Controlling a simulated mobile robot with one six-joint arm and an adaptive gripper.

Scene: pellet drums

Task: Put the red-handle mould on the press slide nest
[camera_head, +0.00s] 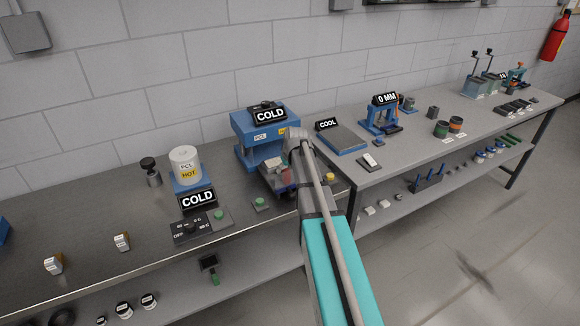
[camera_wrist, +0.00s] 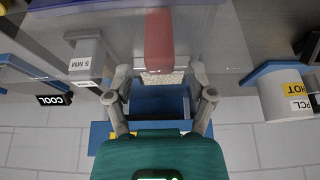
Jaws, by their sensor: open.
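The mould's red handle (camera_wrist: 158,40) shows upright in the wrist view, with a speckled pale patch at its lower end. A small red part (camera_head: 285,178) shows in the head view at the front of the blue press (camera_head: 253,151), mostly covered by my arm. My gripper (camera_wrist: 160,73) is open; its two fingertips stand on either side of the handle's lower end, with a gap on both sides. The blue press body (camera_wrist: 158,100) shows between the fingers. The slide nest is largely hidden, and I cannot tell whether the mould rests in it.
A grey block marked 5 MM (camera_wrist: 88,52) stands beside the gripper. The PCL HOT pot (camera_head: 185,165) is left of the press. The COOL plate (camera_head: 340,138) is to its right.

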